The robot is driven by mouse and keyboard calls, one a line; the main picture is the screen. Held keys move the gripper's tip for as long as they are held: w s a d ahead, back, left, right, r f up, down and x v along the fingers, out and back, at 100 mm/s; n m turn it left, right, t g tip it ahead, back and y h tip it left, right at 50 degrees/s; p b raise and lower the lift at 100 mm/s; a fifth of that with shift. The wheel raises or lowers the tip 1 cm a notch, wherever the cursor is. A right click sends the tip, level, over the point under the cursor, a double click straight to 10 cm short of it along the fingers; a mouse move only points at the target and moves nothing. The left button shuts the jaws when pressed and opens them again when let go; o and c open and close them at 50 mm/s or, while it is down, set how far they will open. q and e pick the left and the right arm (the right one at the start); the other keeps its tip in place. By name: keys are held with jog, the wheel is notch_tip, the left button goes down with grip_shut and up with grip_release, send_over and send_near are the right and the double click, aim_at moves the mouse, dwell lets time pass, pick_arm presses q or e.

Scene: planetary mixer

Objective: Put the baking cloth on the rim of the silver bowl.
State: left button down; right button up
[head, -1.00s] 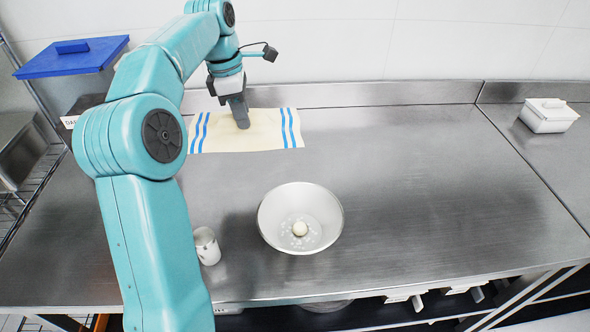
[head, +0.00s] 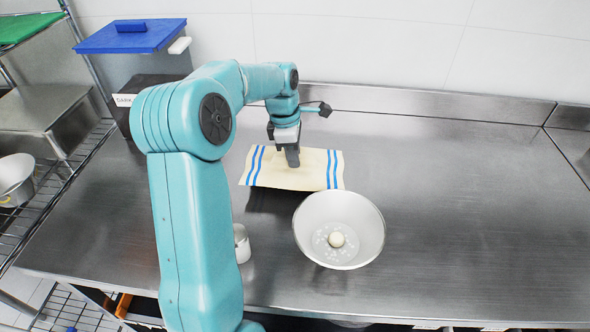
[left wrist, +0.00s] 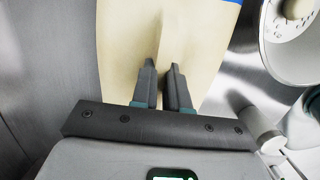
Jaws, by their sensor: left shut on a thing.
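The baking cloth (head: 268,177) is cream with blue stripes near its two short ends. My left gripper (head: 293,163) is shut on the middle of the cloth, which hangs spread out above the steel table with a shadow below it. In the left wrist view, the fingertips (left wrist: 161,70) pinch a fold of the cloth (left wrist: 122,40). The silver bowl (head: 363,212) stands on the table, nearer and to the right of the cloth, with a pale ball and white bits inside. Its rim is bare. The bowl (left wrist: 270,48) shows at the right in the left wrist view. My right gripper is out of view.
A small metal cup (head: 242,246) stands left of the bowl, partly behind my arm. A dark labelled box (head: 148,92) and a blue-lidded bin (head: 130,40) are at the back left. The table right of the bowl is clear.

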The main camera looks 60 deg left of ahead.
aim_at(294, 170)
pick_arm(q)
notch_tip(294, 170, down, 4)
jog(key=shift+f, duration=0.25)
jog(key=shift+w+a+f, duration=0.1)
jog(key=shift+w+f, duration=0.05)
jog(key=shift+f, duration=0.25)
jog(key=c, duration=1.1)
grip_release()
jog(key=shift+f, duration=0.15)
